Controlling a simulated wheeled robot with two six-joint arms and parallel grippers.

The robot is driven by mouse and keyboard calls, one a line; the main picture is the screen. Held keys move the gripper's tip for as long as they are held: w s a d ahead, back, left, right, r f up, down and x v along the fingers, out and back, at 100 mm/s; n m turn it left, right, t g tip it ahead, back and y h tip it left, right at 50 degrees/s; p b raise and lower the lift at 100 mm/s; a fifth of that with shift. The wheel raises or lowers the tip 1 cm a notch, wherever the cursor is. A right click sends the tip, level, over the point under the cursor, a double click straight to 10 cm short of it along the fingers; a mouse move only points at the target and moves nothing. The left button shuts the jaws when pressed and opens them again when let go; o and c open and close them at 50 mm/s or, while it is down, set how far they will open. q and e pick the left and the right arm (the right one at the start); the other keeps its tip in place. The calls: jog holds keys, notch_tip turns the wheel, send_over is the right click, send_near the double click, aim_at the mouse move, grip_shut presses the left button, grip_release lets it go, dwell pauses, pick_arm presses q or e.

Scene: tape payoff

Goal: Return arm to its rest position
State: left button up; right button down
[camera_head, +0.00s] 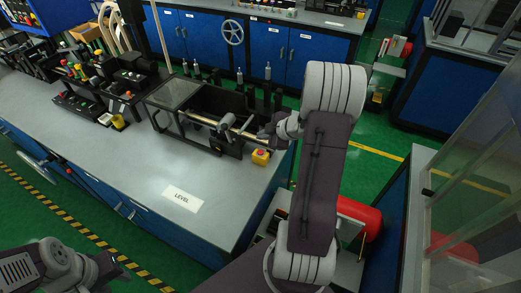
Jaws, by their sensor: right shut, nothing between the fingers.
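My right arm (318,180) rises from the bottom centre, grey and white with a dark link, and bends at the top. Its gripper (270,130) is small and dark in this view. It is shut with nothing in it, over the right end of the black-framed machine (185,112) on the grey bench; I cannot tell whether it touches the machine. My left gripper (116,268) is at the bottom left, beyond the bench's front edge and over the green floor. Its fingers are dark and small, and I cannot tell whether they are open.
The grey bench (130,165) has clear top around the LEVEL label (183,198). A yellow box with a red button (261,157) stands near its right end. Small machines (110,85) fill the back left. A red cylinder (355,222) and a glass-walled enclosure (470,200) are at right.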

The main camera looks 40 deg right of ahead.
dwell(0.5)
jog(key=shift+w+a+r, duration=0.1)
jog(key=shift+w+a, duration=0.05)
jog(key=shift+w, duration=0.05)
jog(key=s+a+f+m+g, duration=0.1)
jog(key=s+a+m+g, duration=0.3)
jog(key=s+a, duration=0.4)
jog(key=s+a+f+m+g+h, duration=0.1)
jog(key=s+a+m+g, duration=0.2)
jog(key=s+a+m, duration=0.4)
jog(key=s+a, duration=0.1)
jog(key=a, duration=0.4)
jog(key=shift+s+a+g, duration=0.35)
jog(key=shift+a+g, duration=0.05)
